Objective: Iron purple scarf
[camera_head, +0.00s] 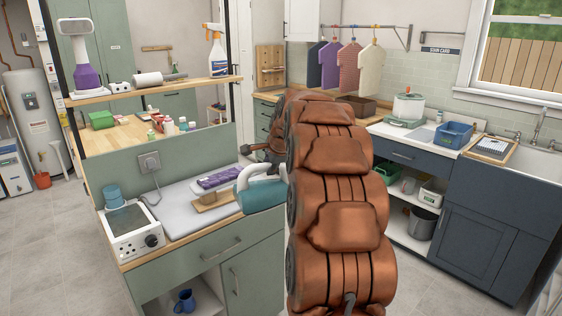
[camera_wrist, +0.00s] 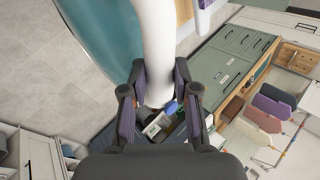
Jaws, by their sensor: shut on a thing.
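The purple scarf (camera_head: 220,178) lies folded flat on a white ironing surface (camera_head: 180,212) on the green counter. A teal iron (camera_head: 262,196) with a white handle is just right of the scarf, near the right end of that surface. My gripper (camera_head: 260,158) is shut on the iron's handle, which runs between the two fingers in the wrist view (camera_wrist: 159,95). The iron's teal body (camera_wrist: 105,45) fills the upper left there. My arm partly hides the gripper in the head view. I cannot tell whether the iron touches the surface below.
A wooden block (camera_head: 211,201) lies in front of the scarf. A white control box (camera_head: 134,230) and a blue cup (camera_head: 113,196) stand at the counter's left end. A shelf (camera_head: 150,90) with bottles is above. A blue basin (camera_head: 454,135) is on the right counter.

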